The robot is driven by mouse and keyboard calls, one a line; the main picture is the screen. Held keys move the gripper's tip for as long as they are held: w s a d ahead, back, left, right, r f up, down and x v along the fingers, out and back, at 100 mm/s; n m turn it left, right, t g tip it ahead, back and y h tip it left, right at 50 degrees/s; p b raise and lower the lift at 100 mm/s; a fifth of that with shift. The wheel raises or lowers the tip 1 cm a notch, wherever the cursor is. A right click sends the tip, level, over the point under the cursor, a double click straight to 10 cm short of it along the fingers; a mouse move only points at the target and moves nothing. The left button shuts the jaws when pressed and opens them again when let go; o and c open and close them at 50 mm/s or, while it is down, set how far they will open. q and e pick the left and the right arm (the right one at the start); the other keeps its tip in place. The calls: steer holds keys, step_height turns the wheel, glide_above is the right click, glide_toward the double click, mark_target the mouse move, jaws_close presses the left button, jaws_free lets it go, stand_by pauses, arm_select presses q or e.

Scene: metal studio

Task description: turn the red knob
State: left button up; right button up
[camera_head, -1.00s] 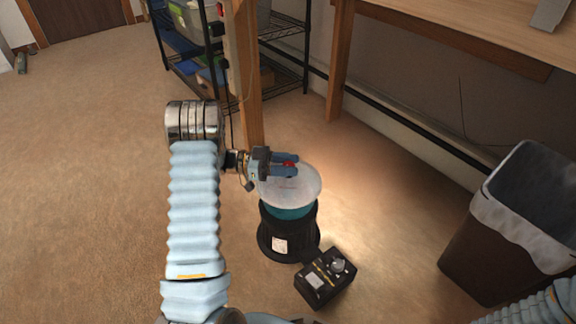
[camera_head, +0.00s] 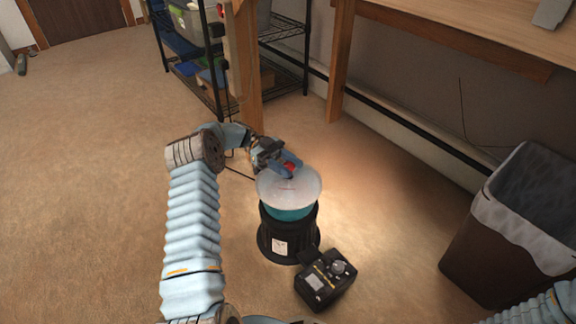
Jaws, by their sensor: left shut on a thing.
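The red knob (camera_head: 290,166) sits on top of a white round disc (camera_head: 284,189). The disc rests on a teal and black cylindrical stand (camera_head: 285,236) on the floor. My left gripper (camera_head: 287,167) comes in from the upper left and is shut on the red knob, its blue fingers on both sides of it. The fingers hide part of the knob. My right gripper is out of view; only a piece of my right arm shows at the lower right corner.
A black control box (camera_head: 326,281) with a grey dial lies in front of the stand. A brown bin (camera_head: 478,249) with a white liner stands at the right. A wooden table leg (camera_head: 341,62) and wire shelving (camera_head: 285,30) stand behind. Carpet is clear at the left.

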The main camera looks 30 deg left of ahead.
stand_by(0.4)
arm_select(q)
steer(key=o, duration=1)
